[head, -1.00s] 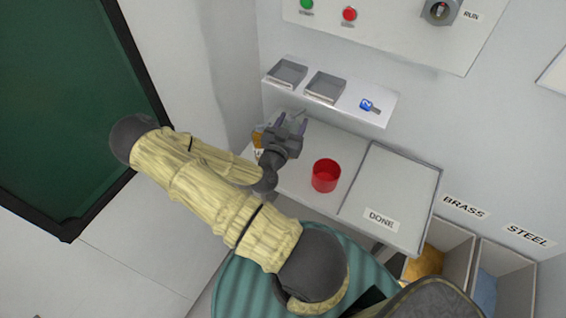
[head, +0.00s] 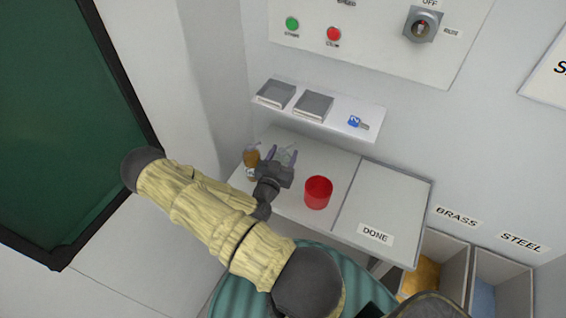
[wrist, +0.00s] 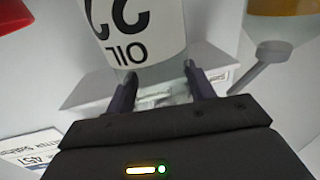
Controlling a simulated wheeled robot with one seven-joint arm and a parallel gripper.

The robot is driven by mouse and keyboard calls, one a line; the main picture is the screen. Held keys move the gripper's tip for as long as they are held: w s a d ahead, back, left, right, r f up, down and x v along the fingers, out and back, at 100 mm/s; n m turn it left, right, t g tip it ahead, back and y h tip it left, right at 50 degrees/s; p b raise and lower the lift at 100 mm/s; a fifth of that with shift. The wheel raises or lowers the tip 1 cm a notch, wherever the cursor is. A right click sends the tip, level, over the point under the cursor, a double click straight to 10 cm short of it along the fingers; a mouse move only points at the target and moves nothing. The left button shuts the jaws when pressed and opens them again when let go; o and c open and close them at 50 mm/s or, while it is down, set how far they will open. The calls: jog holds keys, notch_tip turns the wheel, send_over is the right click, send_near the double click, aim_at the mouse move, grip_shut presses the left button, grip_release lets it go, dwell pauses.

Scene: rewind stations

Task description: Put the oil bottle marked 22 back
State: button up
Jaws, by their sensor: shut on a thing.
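My gripper (head: 283,153) is over the left part of the small work table. In the wrist view its two fingers (wrist: 158,88) are shut on the oil bottle marked 22 (wrist: 140,35). The bottle's white label reads "22" and "OIL", upside down in this view, with a clear part between the fingers. In the head view the bottle is mostly hidden by the gripper and only a pale, clear bit shows. I cannot tell whether its base touches the table.
A brown bottle (head: 252,158) with a label stands just left of my gripper. A red cup (head: 318,192) stands to the right. Above is a shelf (head: 340,118) with two grey trays and a blue-tagged key (head: 356,122). The DONE area (head: 385,205) is bare.

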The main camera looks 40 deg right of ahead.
jog(key=shift+f, duration=2.05)
jog(key=o, duration=1.6)
